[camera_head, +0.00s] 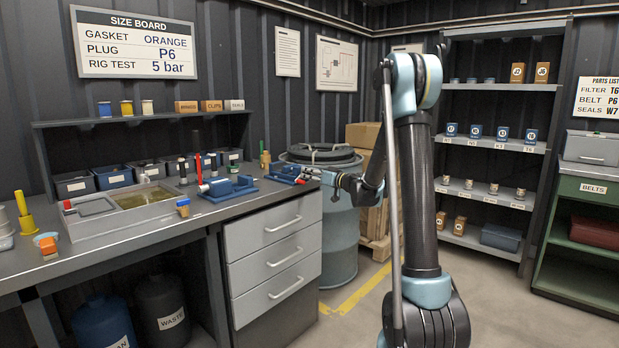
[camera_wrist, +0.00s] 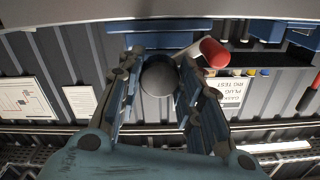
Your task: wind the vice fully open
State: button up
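The vice (camera_head: 284,174) is a small blue fixture with red on it, at the right end of the grey workbench. In the wrist view its blue body (camera_wrist: 165,39) lies beyond my fingertips. A dark round end (camera_wrist: 158,76), seemingly of its screw, faces the camera, with a red handle grip (camera_wrist: 214,53) beside it to the right. My gripper (camera_head: 311,175) is at the vice's right side. In the wrist view my gripper (camera_wrist: 160,66) is open, one finger on each side of the dark round end. Contact is unclear. The jaw gap is hidden.
Another blue fixture (camera_head: 228,188) with a red lever stands left of the vice. A tray (camera_head: 105,225) of liquid sits further left. Drawers (camera_head: 270,230) are below the bench. A blue-grey drum (camera_head: 338,235) stands close behind my forearm.

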jog(key=shift+w, duration=0.1)
jog(key=shift+d+m, duration=0.1)
jog(key=shift+m, duration=0.2)
jog(key=shift+m, duration=11.3)
jog(key=o, duration=1.1)
jog(key=shift+c, duration=0.2)
